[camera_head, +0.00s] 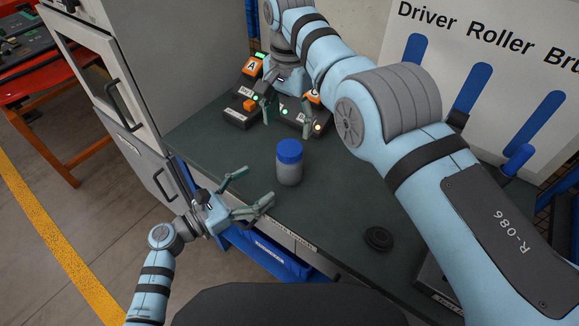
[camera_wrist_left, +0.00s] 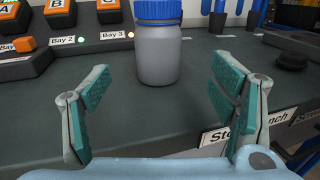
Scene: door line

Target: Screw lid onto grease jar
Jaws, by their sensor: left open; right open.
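A grey jar (camera_head: 289,175) stands upright on the dark green bench top (camera_head: 225,140). A blue lid (camera_head: 289,151) sits on its mouth; I cannot tell how tightly. In the left wrist view, the jar (camera_wrist_left: 159,58) and lid (camera_wrist_left: 157,10) are straight ahead, beyond the fingertips. My left gripper (camera_head: 260,184) is open and empty at the bench's front edge, in front of the jar and apart from it. My right gripper (camera_head: 287,121) is open above the back of the bench, behind the jar, and holds nothing that I can see.
Bay boxes (camera_head: 240,112) with orange parts and lights stand at the back, near my right gripper. A black round object (camera_head: 379,238) lies front right. A grey cabinet (camera_head: 120,80) stands left; a tool board (camera_head: 490,60) is behind. The bench around the jar is clear.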

